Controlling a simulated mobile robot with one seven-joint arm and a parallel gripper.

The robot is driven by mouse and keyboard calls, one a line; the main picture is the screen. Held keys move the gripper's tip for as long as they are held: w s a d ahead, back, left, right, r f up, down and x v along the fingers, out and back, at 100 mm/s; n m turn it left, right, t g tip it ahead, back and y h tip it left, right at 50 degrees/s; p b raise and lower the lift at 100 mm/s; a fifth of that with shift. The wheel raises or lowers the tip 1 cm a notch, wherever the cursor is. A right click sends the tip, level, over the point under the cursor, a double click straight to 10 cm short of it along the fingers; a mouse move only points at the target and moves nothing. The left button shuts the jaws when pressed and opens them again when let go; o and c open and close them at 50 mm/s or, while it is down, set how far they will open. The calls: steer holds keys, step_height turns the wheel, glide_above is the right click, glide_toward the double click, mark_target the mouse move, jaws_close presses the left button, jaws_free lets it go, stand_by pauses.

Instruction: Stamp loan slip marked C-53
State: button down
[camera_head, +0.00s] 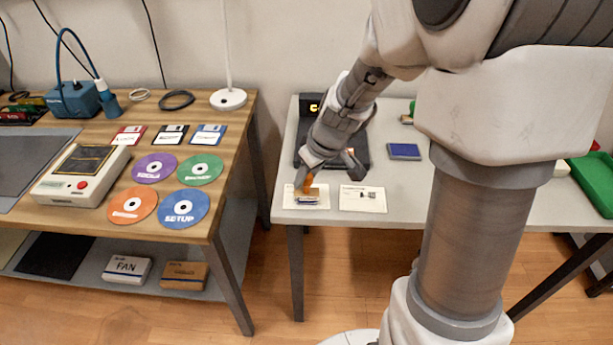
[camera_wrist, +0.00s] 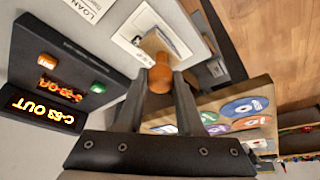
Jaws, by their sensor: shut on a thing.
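My gripper (camera_head: 308,180) is shut on a stamp with an orange-brown handle; the handle (camera_wrist: 161,76) shows between the fingers in the wrist view. The stamp is over the left white slip (camera_head: 290,194), hiding part of it. That slip also shows in the wrist view (camera_wrist: 127,38). I cannot tell whether the stamp face touches the paper. A second slip (camera_head: 362,199) lies to the right, with "LOAN" readable in the wrist view (camera_wrist: 88,8). Neither slip's number is legible.
A blue pad (camera_head: 404,151) lies on the grey table, right of the terminal. The wooden table (camera_head: 232,150) at left holds discs, floppy disks and a beige device (camera_head: 80,176). A floor gap separates the tables. A green tray (camera_head: 592,180) is at far right.

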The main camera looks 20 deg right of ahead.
steer(key=shift+r+p, duration=1.5)
steer(key=shift+r, duration=1.1)
